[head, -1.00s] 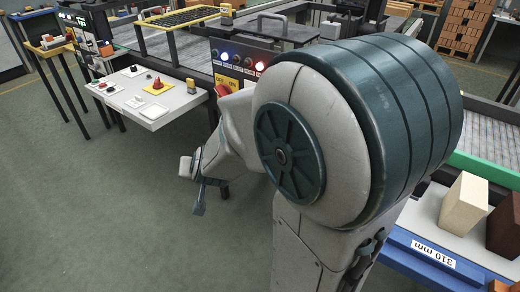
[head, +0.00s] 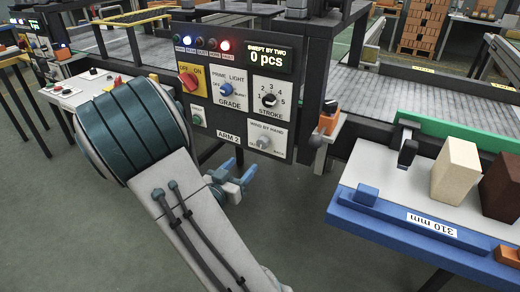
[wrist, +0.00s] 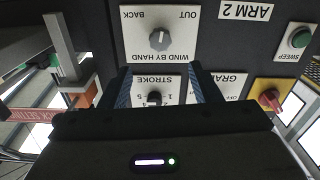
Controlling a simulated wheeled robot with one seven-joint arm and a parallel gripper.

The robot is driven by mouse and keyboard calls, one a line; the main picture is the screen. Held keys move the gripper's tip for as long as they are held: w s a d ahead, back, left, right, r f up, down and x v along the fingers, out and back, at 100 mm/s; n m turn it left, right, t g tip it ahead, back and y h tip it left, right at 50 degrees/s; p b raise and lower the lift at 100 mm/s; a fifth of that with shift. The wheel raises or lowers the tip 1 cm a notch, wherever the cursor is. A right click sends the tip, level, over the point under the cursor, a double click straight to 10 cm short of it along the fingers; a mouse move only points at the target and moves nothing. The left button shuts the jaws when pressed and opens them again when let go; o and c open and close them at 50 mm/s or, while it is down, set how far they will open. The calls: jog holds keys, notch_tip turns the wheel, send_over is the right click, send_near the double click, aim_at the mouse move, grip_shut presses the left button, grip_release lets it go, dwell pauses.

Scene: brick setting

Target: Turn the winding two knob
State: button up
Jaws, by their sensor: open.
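The hand-winding knob (head: 263,141) is a grey knob on a light plate, low on the dark control panel under the stroke knob. The wrist view shows this knob (wrist: 158,40) upside down, labelled WIND BY HAND, with BACK and OUT, its grip roughly upright. The ARM 2 label (head: 228,136) is beside it. My gripper (head: 250,178) is open and empty, below and in front of the panel. In the wrist view the blue fingers of my gripper (wrist: 164,82) frame the stroke plate, apart from the winding knob. Contact with the panel cannot be seen.
The panel also carries a red switch on yellow (head: 189,82), a grade knob (head: 226,89), a stroke knob (head: 269,100) and a green sweep button (head: 196,120). A blue-edged bench (head: 400,232) with blocks stands at right. An orange-bodied fitting (head: 327,124) is right of the panel.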

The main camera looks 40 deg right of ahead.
aim_at(261, 145)
jog(key=b+x, duration=0.1)
jog(key=x, duration=1.1)
jog(key=shift+b, duration=0.3)
jog(key=c, duration=1)
